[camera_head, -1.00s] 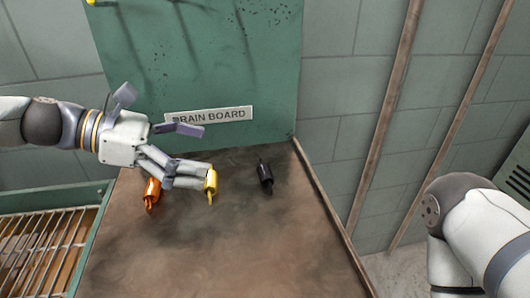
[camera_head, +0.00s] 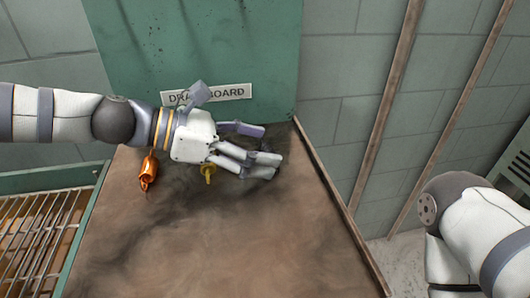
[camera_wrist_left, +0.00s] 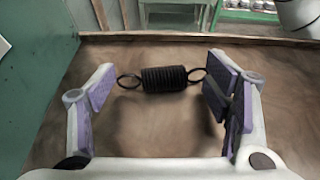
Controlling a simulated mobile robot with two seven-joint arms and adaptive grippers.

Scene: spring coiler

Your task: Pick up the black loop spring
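The black loop spring (camera_wrist_left: 165,79) lies crosswise on the brown tabletop in the left wrist view, a dark coil with a loop at each end. My left gripper (camera_wrist_left: 160,76) is open, one finger pad on each side of the spring. The right-hand loop appears close to the right finger; I cannot tell whether they touch. In the head view my left gripper (camera_head: 270,146) is over the back right of the table, its fingers hiding most of the black spring. My right gripper is out of view; only its arm shows.
An orange spring (camera_head: 148,174) and a yellow spring (camera_head: 208,172) lie left of the black one, the yellow partly under my gripper. The green board (camera_head: 200,50) rises behind. A raised edge (camera_head: 340,205) bounds the table's right side. The front tabletop is clear.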

